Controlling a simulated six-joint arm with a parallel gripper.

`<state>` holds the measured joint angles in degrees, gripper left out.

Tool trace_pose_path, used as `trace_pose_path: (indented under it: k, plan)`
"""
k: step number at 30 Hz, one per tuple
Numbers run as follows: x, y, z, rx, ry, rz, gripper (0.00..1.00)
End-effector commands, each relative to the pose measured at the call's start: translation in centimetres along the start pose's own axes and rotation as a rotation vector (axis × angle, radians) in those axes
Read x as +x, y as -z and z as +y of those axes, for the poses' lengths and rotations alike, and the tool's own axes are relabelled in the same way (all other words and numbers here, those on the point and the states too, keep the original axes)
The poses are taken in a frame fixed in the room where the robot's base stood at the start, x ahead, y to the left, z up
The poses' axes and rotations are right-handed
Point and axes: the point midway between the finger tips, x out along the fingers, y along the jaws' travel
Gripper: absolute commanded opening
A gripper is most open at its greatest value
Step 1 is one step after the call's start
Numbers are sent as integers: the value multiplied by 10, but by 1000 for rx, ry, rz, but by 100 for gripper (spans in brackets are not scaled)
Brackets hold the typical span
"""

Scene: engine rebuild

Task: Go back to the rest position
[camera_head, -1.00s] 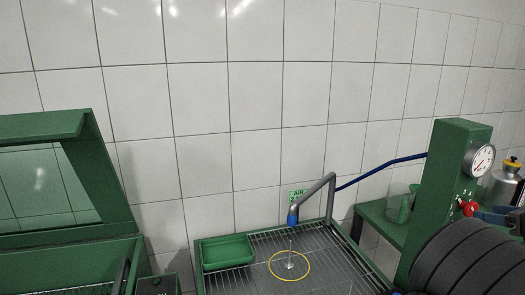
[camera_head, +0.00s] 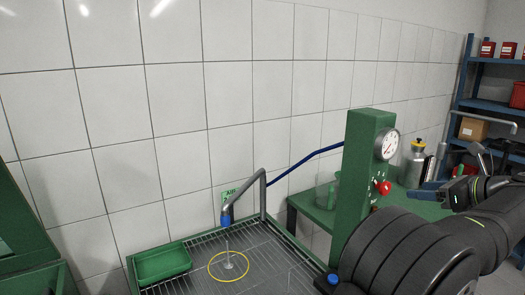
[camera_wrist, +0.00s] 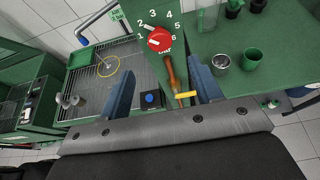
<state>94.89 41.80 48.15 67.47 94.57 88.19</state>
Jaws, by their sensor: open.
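My gripper (camera_head: 432,190) shows at the right of the head view, beside the green post with the gauge. In the wrist view its two blue fingers (camera_wrist: 162,72) stand wide apart. Nothing is gripped between them. A tool with a wooden handle (camera_wrist: 170,75) and a yellow piece (camera_wrist: 186,95) show beyond the gap, apart from the fingers as far as I can tell.
A green post with a gauge (camera_head: 387,144) and red knob (camera_head: 383,187) stands close to my arm. A grated tray (camera_head: 205,255) with a green bin (camera_head: 162,263) lies left. A silver bottle (camera_head: 416,162) stands behind my gripper. Blue shelves (camera_head: 466,90) are at far right.

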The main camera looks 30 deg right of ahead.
Motion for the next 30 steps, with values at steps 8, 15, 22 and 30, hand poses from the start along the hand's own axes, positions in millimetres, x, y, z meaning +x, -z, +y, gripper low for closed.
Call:
trace_pose_path:
  k: [8,15,22,30]
  plan:
    - [58,0,1,0,-3,0,59]
    - [105,0,1,0,-3,1,59]
    - [102,0,2,-161,68,1,59]
    - [102,1,3,-340,141,1,59]
